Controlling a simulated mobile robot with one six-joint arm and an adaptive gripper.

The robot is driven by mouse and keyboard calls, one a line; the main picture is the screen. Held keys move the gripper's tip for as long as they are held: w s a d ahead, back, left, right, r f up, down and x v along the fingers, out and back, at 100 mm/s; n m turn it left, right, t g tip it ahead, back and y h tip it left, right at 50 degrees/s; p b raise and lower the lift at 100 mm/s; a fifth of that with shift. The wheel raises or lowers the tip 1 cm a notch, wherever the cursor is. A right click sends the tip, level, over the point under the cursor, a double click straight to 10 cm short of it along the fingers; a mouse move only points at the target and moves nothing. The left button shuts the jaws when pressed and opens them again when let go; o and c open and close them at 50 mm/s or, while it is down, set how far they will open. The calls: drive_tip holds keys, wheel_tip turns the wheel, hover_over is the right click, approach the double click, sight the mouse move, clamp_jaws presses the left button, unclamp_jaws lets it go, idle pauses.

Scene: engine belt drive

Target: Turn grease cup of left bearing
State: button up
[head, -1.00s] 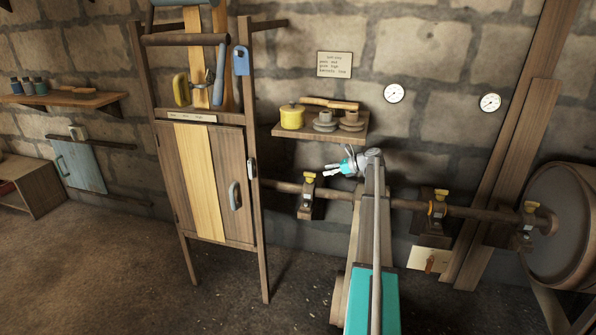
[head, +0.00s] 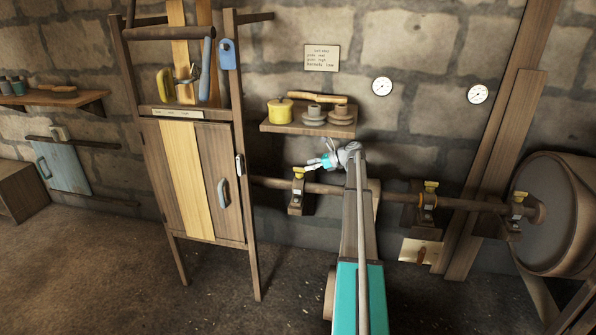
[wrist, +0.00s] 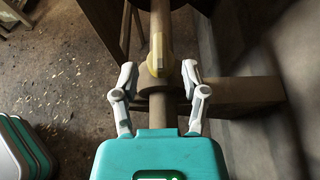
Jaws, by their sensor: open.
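The left bearing (head: 296,196) sits on the long shaft just right of the cabinet in the head view. Its yellow grease cup (head: 298,172) is on top. My gripper (head: 314,168) is right of the cup, its fingers pointing left towards it. In the wrist view my gripper (wrist: 158,72) is open, one white finger on each side. The yellow grease cup (wrist: 158,55) shows between the fingertips, with a visible gap to each. Nothing is held. Whether the fingertips are level with the cup cannot be told.
The shaft (head: 385,198) runs right to a middle bearing (head: 427,202) and a right bearing (head: 517,212) beside a large drum (head: 560,215). A shelf (head: 305,127) with a yellow pot and cups is above my gripper. The tall cabinet (head: 205,185) stands close on the left.

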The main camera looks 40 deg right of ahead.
sight(300, 168)
drive_tip(key=shift+b+x, duration=0.75)
drive_tip(key=shift+x, duration=1.7)
drive_tip(key=shift+c, duration=0.3)
clamp_jaws()
